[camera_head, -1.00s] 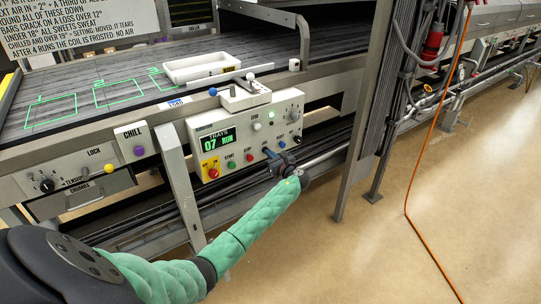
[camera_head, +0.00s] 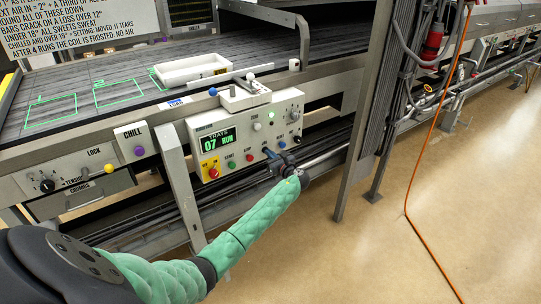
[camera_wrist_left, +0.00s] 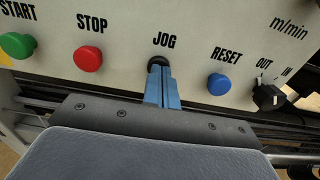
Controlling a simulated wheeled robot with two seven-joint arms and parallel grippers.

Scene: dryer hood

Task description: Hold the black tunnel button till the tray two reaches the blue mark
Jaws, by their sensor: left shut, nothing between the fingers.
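A black JOG button (camera_wrist_left: 157,61) sits on the white control panel between the red STOP button (camera_wrist_left: 88,58) and the blue RESET button (camera_wrist_left: 218,84). My left gripper (camera_wrist_left: 161,76) is shut and empty; its blue fingertips meet the button's lower edge and appear to press on it. In the head view my left gripper (camera_head: 269,153) is at the panel's lower edge and hides most of that button. A white tray (camera_head: 183,80) with a yellow label lies on the dark belt, covering part of the third green outline. A small blue-lettered label (camera_head: 174,102) is on the belt's front rail.
The control panel (camera_head: 205,131) reads "07 RUN". A blue-tipped post (camera_head: 213,91) and a raised block stand above it on the rail. Green outlines (camera_head: 50,110) mark the belt left of the tray. A steel post (camera_head: 362,120) stands right of the panel.

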